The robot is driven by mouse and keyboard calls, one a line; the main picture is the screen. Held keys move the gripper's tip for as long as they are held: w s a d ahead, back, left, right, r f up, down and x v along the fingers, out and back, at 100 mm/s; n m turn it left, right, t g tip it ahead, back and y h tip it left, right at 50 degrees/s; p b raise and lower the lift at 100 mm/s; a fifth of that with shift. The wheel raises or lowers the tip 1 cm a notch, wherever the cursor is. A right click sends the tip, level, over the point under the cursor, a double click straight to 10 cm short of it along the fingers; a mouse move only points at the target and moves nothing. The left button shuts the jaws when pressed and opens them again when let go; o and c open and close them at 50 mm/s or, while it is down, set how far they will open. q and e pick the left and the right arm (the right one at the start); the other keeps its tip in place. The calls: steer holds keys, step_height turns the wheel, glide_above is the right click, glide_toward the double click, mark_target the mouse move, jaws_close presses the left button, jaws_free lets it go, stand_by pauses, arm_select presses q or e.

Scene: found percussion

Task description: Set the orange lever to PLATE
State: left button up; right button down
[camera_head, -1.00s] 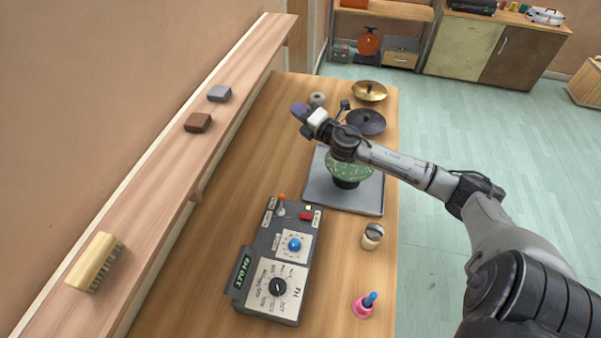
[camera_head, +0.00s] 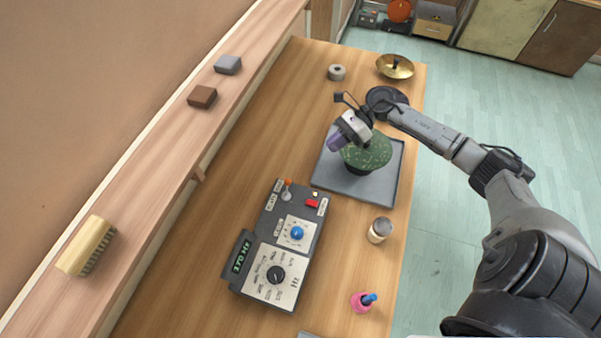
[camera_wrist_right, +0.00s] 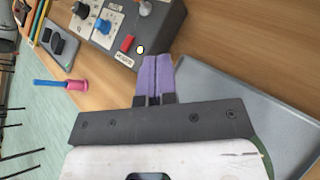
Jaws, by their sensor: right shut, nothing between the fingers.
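The orange lever (camera_head: 287,182) stands at the far left corner of the dark grey control box (camera_head: 241,283). Small white labels sit beside it, too small to read, so I cannot tell its setting. My right gripper (camera_head: 334,144) has purple fingers, shut and empty. It is in the air to the right of and beyond the lever, apart from it, near the green speckled bowl. In the right wrist view, the shut fingers (camera_wrist_right: 154,76) point toward the box (camera_wrist_right: 172,28), whose red switch (camera_wrist_right: 127,43) and blue knob (camera_wrist_right: 103,26) show. The orange tip does not show there. My left gripper is out of view.
A grey tray (camera_head: 385,193) holds the green bowl (camera_head: 366,156). A jar (camera_head: 380,230) and pink-and-blue item (camera_head: 362,302) stand right of the box. The shelf (camera_head: 150,190) runs along the left.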

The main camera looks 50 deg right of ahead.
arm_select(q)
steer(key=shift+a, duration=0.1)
arm_select(e)
steer(key=shift+s+a+n+g, duration=0.1)
steer(key=shift+s+n+g, duration=0.7)
steer(key=shift+n, duration=0.4)
steer(key=shift+a, duration=0.1)
arm_select(q)
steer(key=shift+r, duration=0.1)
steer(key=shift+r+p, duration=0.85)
steer(key=shift+p, duration=0.1)
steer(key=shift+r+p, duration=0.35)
steer(key=shift+p, duration=0.05)
arm_select(e)
glide_toward(287, 188)
step_height(287, 188, down, 3)
steer(key=a, duration=0.2)
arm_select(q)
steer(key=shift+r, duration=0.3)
arm_select(e)
steer(key=shift+w+a, duration=0.2)
steer(key=shift+a, duration=0.3)
steer(key=shift+w+a, duration=0.2)
steer(key=shift+a, duration=0.25)
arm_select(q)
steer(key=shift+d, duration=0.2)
arm_select(e)
steer(key=shift+r, duration=0.1)
